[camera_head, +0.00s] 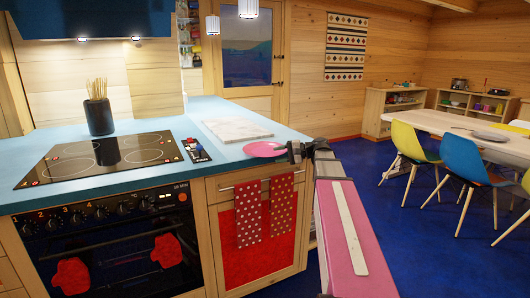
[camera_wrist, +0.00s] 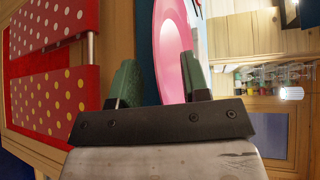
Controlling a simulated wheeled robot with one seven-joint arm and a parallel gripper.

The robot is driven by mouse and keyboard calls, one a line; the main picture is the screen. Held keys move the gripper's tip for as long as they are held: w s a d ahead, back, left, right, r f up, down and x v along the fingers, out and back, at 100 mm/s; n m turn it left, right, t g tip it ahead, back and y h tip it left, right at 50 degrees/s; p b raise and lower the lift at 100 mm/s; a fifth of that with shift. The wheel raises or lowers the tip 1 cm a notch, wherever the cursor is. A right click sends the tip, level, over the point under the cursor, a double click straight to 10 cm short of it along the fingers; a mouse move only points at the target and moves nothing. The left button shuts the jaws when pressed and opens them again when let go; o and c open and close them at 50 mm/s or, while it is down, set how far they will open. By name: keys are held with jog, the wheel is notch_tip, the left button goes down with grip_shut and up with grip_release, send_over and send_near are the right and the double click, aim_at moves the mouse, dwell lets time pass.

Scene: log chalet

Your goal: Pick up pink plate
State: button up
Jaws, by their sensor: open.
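The pink plate (camera_head: 265,149) lies flat on the light blue counter, near its right edge. My gripper (camera_head: 293,149) is just right of the plate, at about counter height. In the wrist view the plate (camera_wrist: 172,50) fills the upper middle and shows between my two green fingers. The right finger overlaps part of the plate. My gripper (camera_wrist: 158,66) is open, with a wide gap between the fingers. I cannot tell whether the rim is inside the jaws or just beyond them.
The counter (camera_head: 220,155) also holds a marble-look board (camera_head: 236,130), a stove (camera_head: 100,158) and a dark utensil holder (camera_head: 99,116). Red dotted towels (camera_head: 248,213) hang on the cabinet front below the plate. A table with chairs (camera_head: 463,158) stands to the right, across open blue floor.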

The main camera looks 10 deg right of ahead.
grip_shut()
jog(key=shift+r, duration=0.1)
